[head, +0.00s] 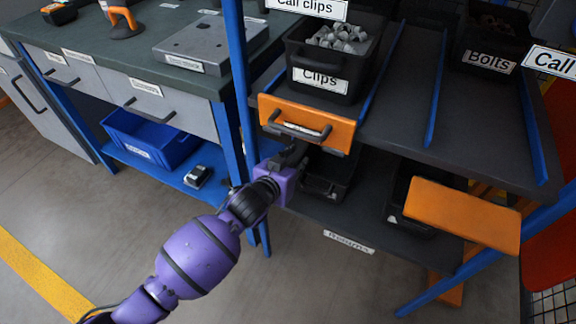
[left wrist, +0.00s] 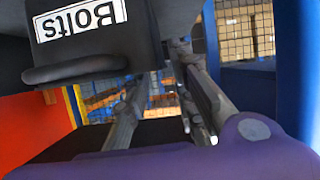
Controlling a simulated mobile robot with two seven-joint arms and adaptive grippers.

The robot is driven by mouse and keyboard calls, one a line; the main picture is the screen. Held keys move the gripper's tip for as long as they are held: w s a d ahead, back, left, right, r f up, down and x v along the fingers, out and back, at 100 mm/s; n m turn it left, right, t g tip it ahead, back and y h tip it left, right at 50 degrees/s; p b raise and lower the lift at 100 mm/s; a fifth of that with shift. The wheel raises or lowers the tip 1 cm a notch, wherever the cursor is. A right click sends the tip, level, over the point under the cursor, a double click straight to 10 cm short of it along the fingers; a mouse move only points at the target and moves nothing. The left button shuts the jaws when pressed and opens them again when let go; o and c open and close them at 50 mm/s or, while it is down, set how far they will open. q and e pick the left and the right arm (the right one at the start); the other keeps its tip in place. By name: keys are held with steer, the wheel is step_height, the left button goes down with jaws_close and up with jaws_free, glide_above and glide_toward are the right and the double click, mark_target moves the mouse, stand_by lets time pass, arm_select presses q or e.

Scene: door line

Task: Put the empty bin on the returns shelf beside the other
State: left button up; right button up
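My left gripper (head: 297,155) reaches the left end of the lower shelf, marked Returns (head: 349,242). In the left wrist view its two fingers (left wrist: 168,98) are apart with nothing seen between them. A black bin (head: 327,172) stands on this shelf just right of the gripper. A black bin with a Bolts label, upside down in the left wrist view (left wrist: 85,48), shows its handle beside the fingers, apart from them. A second black bin (head: 407,222) is farther right on the shelf, partly hidden by an orange panel. My right gripper is out of view.
An orange front with a handle (head: 306,124) hangs above my gripper. The orange panel (head: 462,213) juts out at the right. Above stand the Clips bin (head: 327,78) and a Bolts bin (head: 488,62). A blue post (head: 238,75) is close left of my gripper.

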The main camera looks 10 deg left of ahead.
arm_select(q)
steer(key=p+v, duration=0.1)
steer(key=v, duration=0.5)
steer(key=s+a+f+n+g+y, duration=0.1)
steer(key=s+a+f+g, duration=0.15)
steer(key=s+f, duration=0.65)
steer(key=s+a+f+n+g+y, duration=0.1)
steer(key=s+a+f, duration=0.3)
steer(key=s, duration=0.8)
steer(key=s+a+f+g+y, duration=0.1)
steer(key=s+a, duration=0.1)
steer(key=s, duration=0.7)
steer(key=s+a+f+g, duration=0.1)
steer(key=s+a, duration=0.1)
steer(key=s, duration=0.8)
steer(key=s+a+f+n+g+y, duration=0.1)
steer(key=s+a+f, duration=0.1)
steer(key=s, duration=0.7)
steer(key=shift+s+a+y, duration=0.25)
steer(key=shift+y, duration=0.05)
